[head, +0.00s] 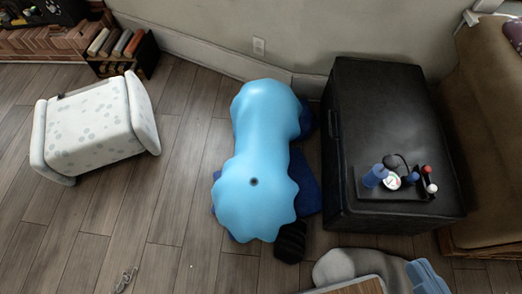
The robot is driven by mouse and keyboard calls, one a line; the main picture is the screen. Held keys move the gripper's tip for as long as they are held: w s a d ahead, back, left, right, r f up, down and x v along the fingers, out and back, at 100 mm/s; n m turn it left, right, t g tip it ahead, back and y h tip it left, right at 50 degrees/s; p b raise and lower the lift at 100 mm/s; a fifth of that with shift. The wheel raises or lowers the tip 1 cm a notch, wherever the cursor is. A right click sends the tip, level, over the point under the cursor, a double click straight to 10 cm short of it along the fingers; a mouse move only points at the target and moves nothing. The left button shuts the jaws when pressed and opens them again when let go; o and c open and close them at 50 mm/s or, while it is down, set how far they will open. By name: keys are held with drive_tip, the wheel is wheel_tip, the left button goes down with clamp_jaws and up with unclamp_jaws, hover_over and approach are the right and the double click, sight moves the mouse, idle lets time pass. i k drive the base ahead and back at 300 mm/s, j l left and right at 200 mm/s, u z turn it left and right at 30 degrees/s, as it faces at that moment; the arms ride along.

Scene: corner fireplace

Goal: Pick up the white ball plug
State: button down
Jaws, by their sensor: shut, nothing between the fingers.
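A tiny white speck (191,266) lies on the wood floor near the front, left of and below the big light-blue peanut-shaped ball (262,130). It may be the white ball plug, but it is too small to be sure. The blue ball has a small dark round spot (254,182), perhaps its valve hole. My gripper cannot be made out in the head view.
A black chest (375,100) with small items on top stands right of the ball. A pale spotted stool (92,125) is at left. Grey and blue shapes (345,264) fill the bottom right. A small metallic item (125,280) lies at bottom left. Floor around the speck is clear.

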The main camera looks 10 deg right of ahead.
sight(432, 188)
drive_tip(key=i+l+z, duration=0.15)
drive_tip(key=z, duration=0.2)
drive_tip(key=i+l+z, duration=0.1)
drive_tip(key=z, duration=0.2)
drive_tip(key=i, duration=0.1)
